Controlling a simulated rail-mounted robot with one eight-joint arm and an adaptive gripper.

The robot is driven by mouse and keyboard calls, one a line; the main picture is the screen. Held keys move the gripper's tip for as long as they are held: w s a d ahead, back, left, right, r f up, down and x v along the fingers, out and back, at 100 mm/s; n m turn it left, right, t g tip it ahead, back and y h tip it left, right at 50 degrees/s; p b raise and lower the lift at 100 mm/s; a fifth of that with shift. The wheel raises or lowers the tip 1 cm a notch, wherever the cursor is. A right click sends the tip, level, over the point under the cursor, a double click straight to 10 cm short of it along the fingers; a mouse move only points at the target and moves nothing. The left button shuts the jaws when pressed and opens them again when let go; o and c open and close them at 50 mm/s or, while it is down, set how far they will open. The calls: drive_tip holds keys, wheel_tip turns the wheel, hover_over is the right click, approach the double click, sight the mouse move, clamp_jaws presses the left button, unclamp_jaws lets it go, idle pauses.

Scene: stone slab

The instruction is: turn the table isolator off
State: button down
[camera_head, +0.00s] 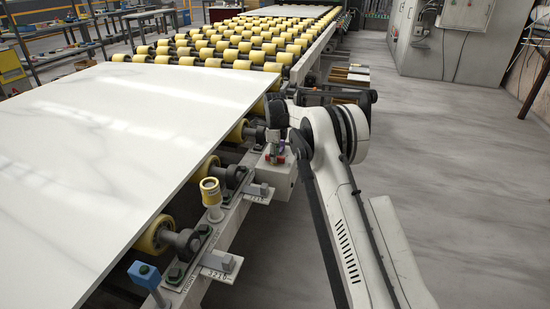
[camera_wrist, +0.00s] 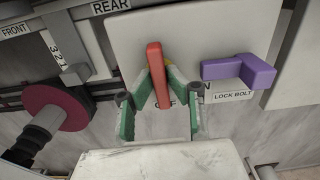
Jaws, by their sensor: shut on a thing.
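A red lever handle (camera_wrist: 155,62) stands nearly upright in the wrist view, on a pale panel (camera_wrist: 196,34). My gripper (camera_wrist: 159,84) has its green-padded fingers on both sides of the handle and is shut on it. A label below the handle is partly covered by it; a second label to its right shows only an "N". In the head view my gripper (camera_head: 273,137) is at the white box (camera_head: 279,176) on the side of the conveyor frame; the handle is too small to make out clearly there.
A purple lever (camera_wrist: 240,70) sits right of the red handle, above a "LOCK BOLT" label (camera_wrist: 233,96). A dark red disc (camera_wrist: 55,108) is at left. The white stone slab (camera_head: 130,130) lies on yellow rollers (camera_head: 235,42) beside my arm. The floor at right is clear.

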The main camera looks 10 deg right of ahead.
drive_tip(key=shift+m, duration=0.3)
drive_tip(key=c, duration=1.7)
unclamp_jaws()
wheel_tip(320, 180, up, 12)
drive_tip(key=shift+r, duration=0.1)
